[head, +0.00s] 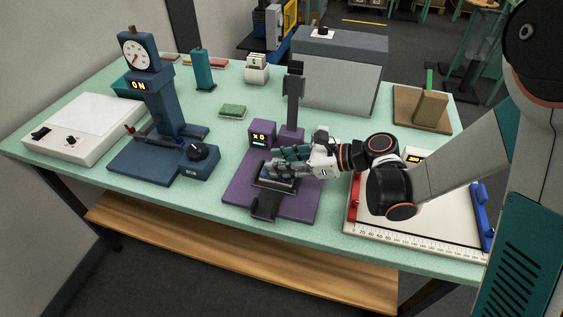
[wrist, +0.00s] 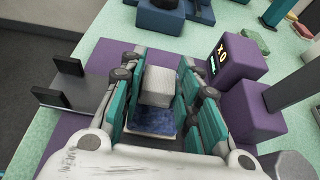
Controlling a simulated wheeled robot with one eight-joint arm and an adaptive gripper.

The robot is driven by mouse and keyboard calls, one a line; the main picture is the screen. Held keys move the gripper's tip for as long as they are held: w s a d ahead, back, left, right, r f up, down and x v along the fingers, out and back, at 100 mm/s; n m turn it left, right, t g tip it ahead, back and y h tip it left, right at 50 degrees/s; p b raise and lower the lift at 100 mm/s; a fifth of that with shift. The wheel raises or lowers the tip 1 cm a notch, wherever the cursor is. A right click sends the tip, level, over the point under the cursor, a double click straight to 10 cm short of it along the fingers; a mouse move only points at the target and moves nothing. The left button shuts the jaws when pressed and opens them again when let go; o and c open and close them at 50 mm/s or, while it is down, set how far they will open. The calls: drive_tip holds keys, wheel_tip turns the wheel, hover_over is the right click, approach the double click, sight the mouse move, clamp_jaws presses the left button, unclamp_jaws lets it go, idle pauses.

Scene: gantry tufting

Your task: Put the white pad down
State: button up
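A pale grey-white block (wrist: 158,88), the only white pad-like thing I see at my fingers, sits between them in the wrist view. A dark blue speckled piece (wrist: 152,122) lies just behind it; I cannot tell whether the two are joined. My gripper (head: 281,164) is low over the purple stand (head: 238,188) in the head view. Its teal-padded fingers (wrist: 160,92) stand close on both sides of the block; whether they press on it is unclear. In the head view the fingers mostly hide what is between them.
The purple stand has an "X0" display (head: 262,134) and an upright post (head: 294,98). A blue dial press (head: 160,125) is to the left. A white board with a ruler edge (head: 425,225) lies under my arm. A green pad (head: 233,111) lies behind, with clear table around it.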

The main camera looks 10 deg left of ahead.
drive_tip(key=o, duration=0.3)
drive_tip(key=shift+r, duration=0.2)
drive_tip(key=p+v, duration=0.3)
drive_tip(key=v, duration=0.9)
